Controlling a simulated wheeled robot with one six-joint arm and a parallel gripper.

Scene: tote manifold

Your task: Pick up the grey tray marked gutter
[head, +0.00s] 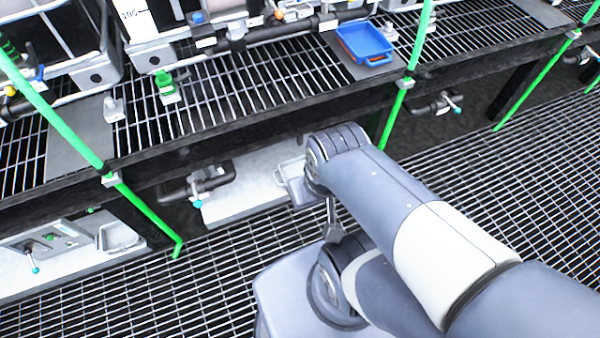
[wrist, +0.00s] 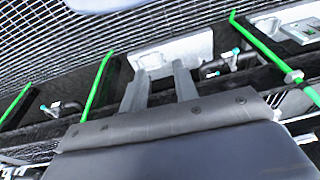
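A pale grey tray (head: 297,182) sits at the right end of a light panel (head: 245,185) below the grating deck, partly hidden behind my arm in the head view. A second pale tray (head: 118,238) stands on another light panel at the lower left. No "gutter" marking is legible on either, so I cannot tell which one is named. In the wrist view, my gripper (wrist: 160,88) has its two fingers apart with nothing visible between them. The fingers point toward a light panel (wrist: 190,48), which is still some distance beyond them.
A blue tray (head: 365,42) with a red part lies on the upper deck. Green posts (head: 398,100) and (head: 150,215) stand along the deck edge. Pipes with teal-handled valves (head: 198,200) sit beneath it. A dark beam (head: 250,130) overhangs the lower panels.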

